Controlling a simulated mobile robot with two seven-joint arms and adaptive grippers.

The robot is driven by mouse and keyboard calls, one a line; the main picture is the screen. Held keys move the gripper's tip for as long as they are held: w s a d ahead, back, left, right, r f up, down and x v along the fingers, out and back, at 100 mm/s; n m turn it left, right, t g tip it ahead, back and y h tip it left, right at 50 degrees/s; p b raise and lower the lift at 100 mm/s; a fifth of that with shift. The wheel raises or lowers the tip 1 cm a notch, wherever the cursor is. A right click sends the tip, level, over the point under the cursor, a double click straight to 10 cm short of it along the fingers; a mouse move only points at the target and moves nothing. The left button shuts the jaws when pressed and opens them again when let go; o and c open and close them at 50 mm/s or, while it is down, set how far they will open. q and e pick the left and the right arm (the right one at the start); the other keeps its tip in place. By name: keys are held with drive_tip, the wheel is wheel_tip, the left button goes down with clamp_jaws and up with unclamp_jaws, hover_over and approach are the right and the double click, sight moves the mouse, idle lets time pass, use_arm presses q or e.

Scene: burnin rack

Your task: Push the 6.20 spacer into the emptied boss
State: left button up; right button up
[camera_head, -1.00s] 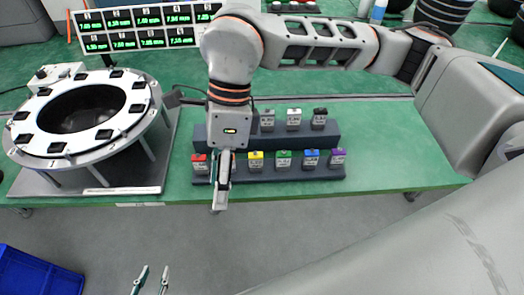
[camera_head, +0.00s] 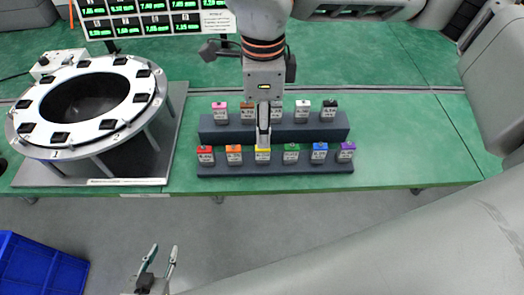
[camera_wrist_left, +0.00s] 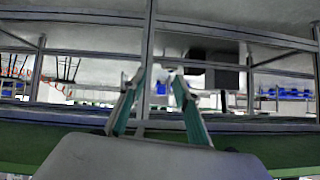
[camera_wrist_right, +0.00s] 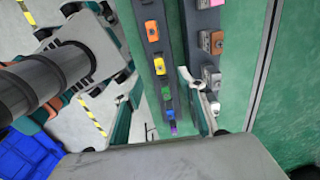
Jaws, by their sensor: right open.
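Labelled spacers with coloured tops sit on a dark two-step rack (camera_head: 210,171). The front row holds a red spacer (camera_head: 205,153), orange, yellow (camera_head: 262,156), green (camera_head: 291,153), blue and purple. The back row includes a pink, a brown, a white and a black spacer. The labels are too small to tell which is 6.20. The white ring fixture (camera_head: 55,143) with dark square pads stands at left; I cannot tell which boss is emptied. My right gripper (camera_head: 263,135) is open above the rack, near the yellow spacer. My left gripper (camera_head: 164,255) is open and empty, before the table.
A panel of green number displays (camera_head: 150,22) stands behind the ring. A small grey box (camera_head: 58,62) sits at the back left. A blue crate (camera_head: 38,265) is on the floor. The green table right of the rack is clear.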

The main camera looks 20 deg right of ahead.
sight(263, 154)
drive_tip(key=shift+f+b, duration=0.35)
drive_tip(key=shift+f, duration=0.35)
wheel_tip(263, 154, down, 6)
drive_tip(key=b, duration=0.3)
drive_tip(key=shift+f, duration=0.15)
drive_tip(key=shift+f+b, duration=0.3)
drive_tip(key=shift+f, duration=0.2)
use_arm(q)
drive_tip(key=shift+w+a+f, duration=0.3)
drive_tip(key=shift+w+f, duration=0.05)
drive_tip(key=shift+f, duration=0.2)
drive_tip(key=shift+w+a+f, duration=0.3)
drive_tip(key=shift+w+f, duration=0.05)
drive_tip(key=shift+f, duration=0.15)
drive_tip(key=shift+s+d+f, duration=0.15)
drive_tip(key=shift+s+f, duration=0.2)
drive_tip(key=shift+s, duration=0.2)
drive_tip(key=shift+w, duration=0.1)
